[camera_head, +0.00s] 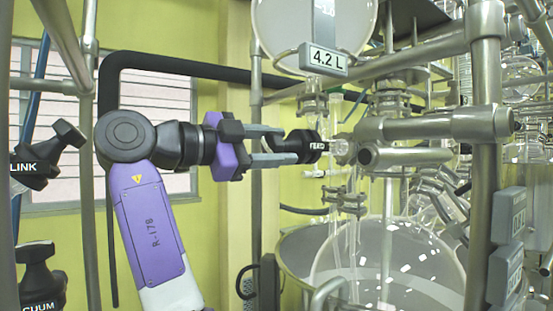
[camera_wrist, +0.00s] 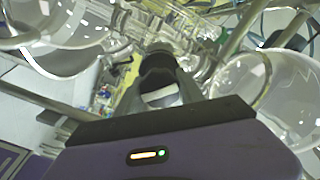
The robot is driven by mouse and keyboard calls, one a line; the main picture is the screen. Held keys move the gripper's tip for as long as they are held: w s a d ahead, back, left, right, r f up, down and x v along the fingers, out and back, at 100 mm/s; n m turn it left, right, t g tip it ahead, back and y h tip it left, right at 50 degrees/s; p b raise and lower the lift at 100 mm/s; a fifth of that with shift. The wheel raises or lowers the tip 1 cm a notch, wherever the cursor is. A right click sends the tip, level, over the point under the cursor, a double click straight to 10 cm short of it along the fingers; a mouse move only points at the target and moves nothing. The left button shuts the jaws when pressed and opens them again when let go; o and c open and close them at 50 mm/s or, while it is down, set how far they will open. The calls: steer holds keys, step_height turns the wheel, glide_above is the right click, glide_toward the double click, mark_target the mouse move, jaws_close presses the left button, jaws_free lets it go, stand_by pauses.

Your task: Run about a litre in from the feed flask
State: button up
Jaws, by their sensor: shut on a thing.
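The black FEED valve knob (camera_head: 315,146) sits on the glass line below the feed flask (camera_head: 285,28). The flask carries a label (camera_head: 325,58) reading 4.2 L. My gripper (camera_head: 292,146) comes in from the left and is shut on the FEED knob. In the wrist view the fingers (camera_wrist: 162,88) close around the dark knob (camera_wrist: 160,55). The level in the flask cannot be made out.
Black LINK (camera_head: 62,150) and VACUUM (camera_head: 40,280) knobs are at the far left. Steel posts and clamps (camera_head: 485,120) frame the glassware on the right. Grey display boxes (camera_head: 507,270) hang at the right. A dark hose (camera_head: 180,62) runs along the back wall.

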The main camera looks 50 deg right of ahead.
mark_target(267, 147)
steer(key=m+b, duration=0.2)
steer(key=m, duration=0.4)
steer(key=shift+a+f+b, duration=0.1)
steer(key=shift+f+b, duration=0.05)
steer(key=shift+b, duration=0.2)
steer(key=m+b, duration=0.1)
steer(key=m, duration=0.5)
stand_by(0.4)
steer(key=o, duration=1.4)
steer(key=shift+v, duration=3.9)
